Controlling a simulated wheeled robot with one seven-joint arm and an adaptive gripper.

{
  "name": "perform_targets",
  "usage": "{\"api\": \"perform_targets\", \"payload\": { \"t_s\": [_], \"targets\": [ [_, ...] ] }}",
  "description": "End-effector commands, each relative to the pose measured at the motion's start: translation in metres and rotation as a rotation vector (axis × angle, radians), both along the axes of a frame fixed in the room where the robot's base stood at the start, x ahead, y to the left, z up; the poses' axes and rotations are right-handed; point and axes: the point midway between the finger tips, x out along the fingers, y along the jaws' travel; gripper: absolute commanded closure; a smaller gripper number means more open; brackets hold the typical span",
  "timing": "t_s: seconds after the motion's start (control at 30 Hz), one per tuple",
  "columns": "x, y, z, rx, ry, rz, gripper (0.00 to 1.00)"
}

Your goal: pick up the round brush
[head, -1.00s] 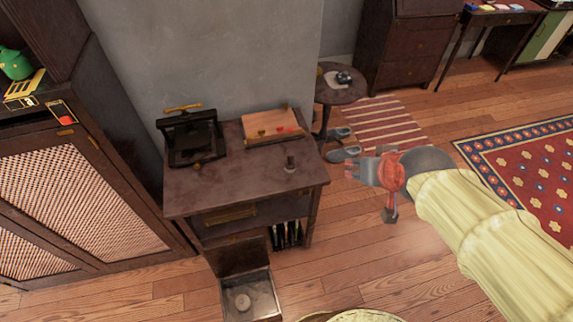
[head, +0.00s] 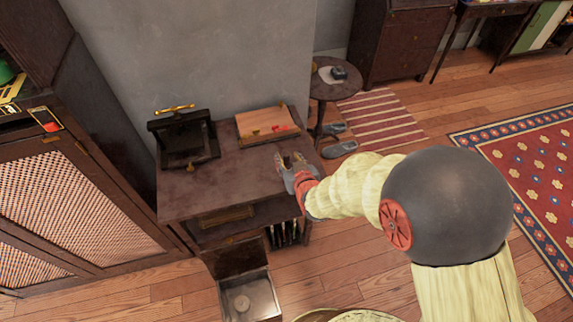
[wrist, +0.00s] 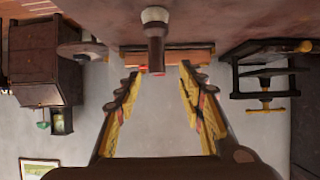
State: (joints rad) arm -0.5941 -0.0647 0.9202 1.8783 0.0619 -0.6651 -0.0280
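The round brush (wrist: 156,38) has a dark handle and a pale bristle end. It stands upright on its bristles on the dark wooden table (head: 185,200); the wrist view shows this upside down. My gripper (head: 291,159) is over the table's right part, its fingers spread and empty. In the wrist view, my gripper (wrist: 160,72) has both fingers apart, with the handle's end showing between and just ahead of the tips. They do not appear to touch it. In the head view my gripper hides the brush.
A black press (head: 185,138) with a brass handle stands on the table's left, and a wooden board (head: 265,124) with red items lies at its back. A small round table (head: 325,90) is behind on the right. An open metal-lined box (head: 262,297) is below in front.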

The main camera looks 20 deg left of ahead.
Motion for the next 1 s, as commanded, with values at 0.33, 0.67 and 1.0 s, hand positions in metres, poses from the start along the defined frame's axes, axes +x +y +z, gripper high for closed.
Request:
{"api": "perform_targets", "payload": {
  "t_s": [0.33,0.67,1.0],
  "targets": [
    [0.034,0.016,-0.024,0.000,0.001,-0.001,0.61],
    [0.037,0.018,-0.024,-0.001,0.001,-0.001,0.63],
    [0.037,0.017,-0.024,-0.001,0.001,-0.001,0.82]
  ]
}}
